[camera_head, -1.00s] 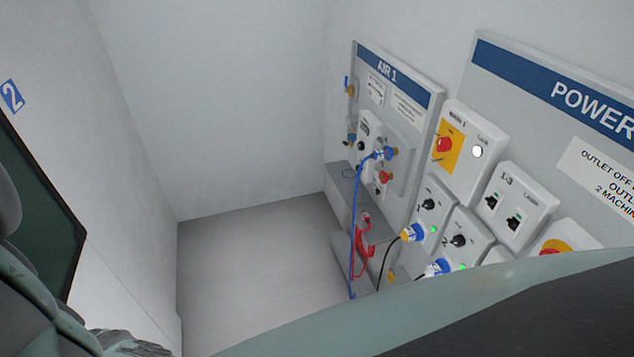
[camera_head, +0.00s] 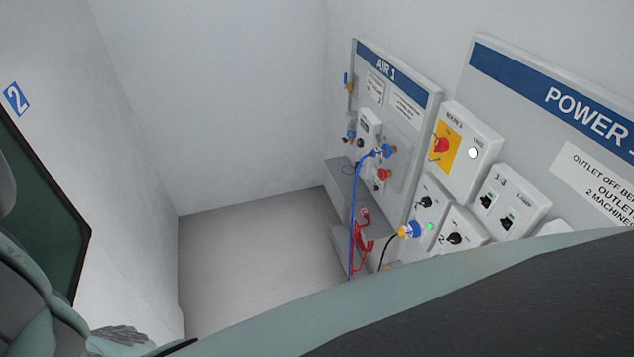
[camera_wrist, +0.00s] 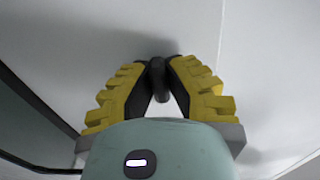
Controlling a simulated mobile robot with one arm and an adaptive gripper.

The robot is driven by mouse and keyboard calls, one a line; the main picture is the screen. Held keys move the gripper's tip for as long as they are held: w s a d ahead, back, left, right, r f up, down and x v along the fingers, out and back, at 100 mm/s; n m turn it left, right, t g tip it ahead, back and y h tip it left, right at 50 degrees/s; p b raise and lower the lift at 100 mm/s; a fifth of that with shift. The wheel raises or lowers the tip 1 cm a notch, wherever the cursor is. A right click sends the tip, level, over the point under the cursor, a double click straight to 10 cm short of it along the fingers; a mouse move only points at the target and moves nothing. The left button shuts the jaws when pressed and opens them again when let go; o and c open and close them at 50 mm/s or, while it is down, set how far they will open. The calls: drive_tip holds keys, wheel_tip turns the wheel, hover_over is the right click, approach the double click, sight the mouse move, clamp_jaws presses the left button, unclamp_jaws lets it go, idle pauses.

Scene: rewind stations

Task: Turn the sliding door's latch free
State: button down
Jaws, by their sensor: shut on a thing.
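In the wrist view, my gripper (camera_wrist: 158,68) has its two yellow-and-black fingers closed around a small dark peg-like piece (camera_wrist: 158,88), which looks like the latch. The piece stands against a pale grey surface (camera_wrist: 265,85). Its base is partly hidden between the fingertips, so how far it is turned cannot be told. In the head view neither the gripper nor the latch shows.
The AIR 1 panel (camera_head: 408,87) with blue and red hoses and the POWER panel (camera_head: 500,75) with switches and sockets are on the right wall. A dark green panel (camera_head: 40,220) with a black edge is at left under a blue 2 sign (camera_head: 15,99). The floor (camera_head: 255,265) between is clear.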

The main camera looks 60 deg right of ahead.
drive_tip(key=shift+a, duration=0.1)
drive_tip(key=c, duration=1)
unclamp_jaws()
drive_tip(key=v, duration=1.2)
